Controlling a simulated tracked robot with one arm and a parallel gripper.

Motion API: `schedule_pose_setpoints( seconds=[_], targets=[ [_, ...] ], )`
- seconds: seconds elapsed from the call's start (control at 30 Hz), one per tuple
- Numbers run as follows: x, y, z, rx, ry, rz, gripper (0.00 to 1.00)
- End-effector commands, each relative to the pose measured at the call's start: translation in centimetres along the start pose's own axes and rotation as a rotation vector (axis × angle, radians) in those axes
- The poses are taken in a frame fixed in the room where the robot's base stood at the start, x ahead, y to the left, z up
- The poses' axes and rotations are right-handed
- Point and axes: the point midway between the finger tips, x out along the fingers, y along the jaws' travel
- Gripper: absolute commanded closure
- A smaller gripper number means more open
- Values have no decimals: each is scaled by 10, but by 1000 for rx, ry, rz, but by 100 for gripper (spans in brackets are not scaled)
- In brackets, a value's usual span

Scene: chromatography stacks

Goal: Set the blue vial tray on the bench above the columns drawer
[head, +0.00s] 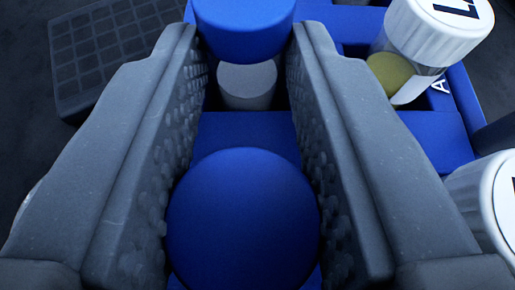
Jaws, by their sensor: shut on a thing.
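The blue vial tray (250,131) is below and between my fingers, with more of its wall showing at the right, where a white letter A is partly visible. My gripper (246,62) is shut on the tray, with a round blue knob (243,222) between its ridged pads near the camera. A blue-capped cylinder (243,25) with a pale grey lower part stands between the fingertips. A white-capped vial (437,28) with yellow-green contents sits tilted in view at the upper right. Another white cap (490,195) is cut off at the right edge. The tray's underside is hidden.
A dark pad with a grid of square cells (105,45) lies at the upper left, apart from the tray. The surface around it is dark and looks bare at the left. No drawer can be made out.

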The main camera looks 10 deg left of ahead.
Motion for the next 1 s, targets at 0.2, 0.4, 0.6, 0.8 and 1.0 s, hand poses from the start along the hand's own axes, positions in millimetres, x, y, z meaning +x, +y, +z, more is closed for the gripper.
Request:
schedule_pose_setpoints(
  seconds=[0.2,0.4,0.6,0.8,1.0],
  targets=[
    [13,-17,39,-11,-4,-23,100],
    [19,-21,53,-13,0,-30,100],
    [29,-22,77,-13,-2,-29,100],
    [31,-22,82,-12,-1,-30,100],
    [30,-22,82,-12,-2,-30,55]
  ],
)
